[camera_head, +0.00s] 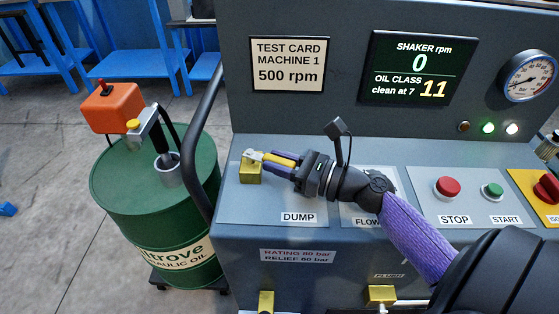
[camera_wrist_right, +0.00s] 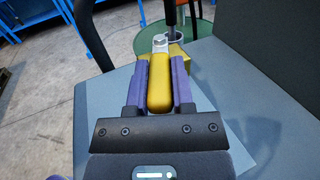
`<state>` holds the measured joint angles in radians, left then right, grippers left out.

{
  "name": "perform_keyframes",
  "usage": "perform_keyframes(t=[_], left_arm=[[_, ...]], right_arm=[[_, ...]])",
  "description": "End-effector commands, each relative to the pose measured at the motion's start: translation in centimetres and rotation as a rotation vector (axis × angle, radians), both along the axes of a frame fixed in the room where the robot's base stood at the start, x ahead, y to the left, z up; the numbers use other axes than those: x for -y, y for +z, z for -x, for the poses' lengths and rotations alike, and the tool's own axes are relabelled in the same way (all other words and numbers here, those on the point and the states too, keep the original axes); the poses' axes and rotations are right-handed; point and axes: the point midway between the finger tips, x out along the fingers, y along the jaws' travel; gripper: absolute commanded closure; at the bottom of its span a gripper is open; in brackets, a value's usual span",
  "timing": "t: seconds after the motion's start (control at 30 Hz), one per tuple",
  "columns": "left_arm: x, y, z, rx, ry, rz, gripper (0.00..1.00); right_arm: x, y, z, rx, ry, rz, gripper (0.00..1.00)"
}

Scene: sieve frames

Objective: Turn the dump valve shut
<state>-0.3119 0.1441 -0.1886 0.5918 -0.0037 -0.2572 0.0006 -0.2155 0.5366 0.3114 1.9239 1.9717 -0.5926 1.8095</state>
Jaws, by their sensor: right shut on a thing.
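The dump valve has a brass body (camera_head: 250,173) and a yellow lever handle (camera_head: 283,159). It stands on the sloped grey panel, above the DUMP label (camera_head: 298,217). In the head view the handle points right from the brass body. My right gripper (camera_head: 278,163) is shut on the yellow handle, with one purple finger on each side of it. In the right wrist view the handle (camera_wrist_right: 159,88) lies lengthwise between the fingers, with the brass body (camera_wrist_right: 179,55) beyond their tips. My left gripper does not show in the head view.
A green oil drum (camera_head: 140,205) with an orange pump head (camera_head: 112,105) stands left of the machine. A black curved rail (camera_head: 200,140) runs along the machine's left edge. STOP (camera_head: 447,188) and START (camera_head: 492,191) buttons sit to the right. The display (camera_head: 418,68) reads 0 rpm, oil class 11.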

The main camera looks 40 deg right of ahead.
Motion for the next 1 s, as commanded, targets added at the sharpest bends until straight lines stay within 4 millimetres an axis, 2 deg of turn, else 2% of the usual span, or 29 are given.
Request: perform_keyframes(t=[0.03,0.07,0.2,0.53,0.8,1.0], left_arm=[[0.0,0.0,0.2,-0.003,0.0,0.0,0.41],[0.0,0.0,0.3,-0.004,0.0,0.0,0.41],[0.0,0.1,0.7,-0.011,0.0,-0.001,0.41],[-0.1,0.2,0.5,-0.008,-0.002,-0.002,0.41],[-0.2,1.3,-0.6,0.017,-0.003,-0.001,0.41],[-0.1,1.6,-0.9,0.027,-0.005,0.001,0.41]], right_arm=[[0.0,-0.1,0.0,-0.002,0.001,0.001,1.0],[0.0,-0.1,0.0,-0.002,0.001,0.001,0.67],[0.0,0.0,0.0,-0.001,0.0,0.0,0.37],[0.2,0.0,0.5,-0.003,0.0,-0.002,0.35],[3.4,0.1,6.1,-0.004,-0.003,-0.003,0.35],[4.7,0.0,8.5,-0.002,-0.001,-0.001,0.35]])
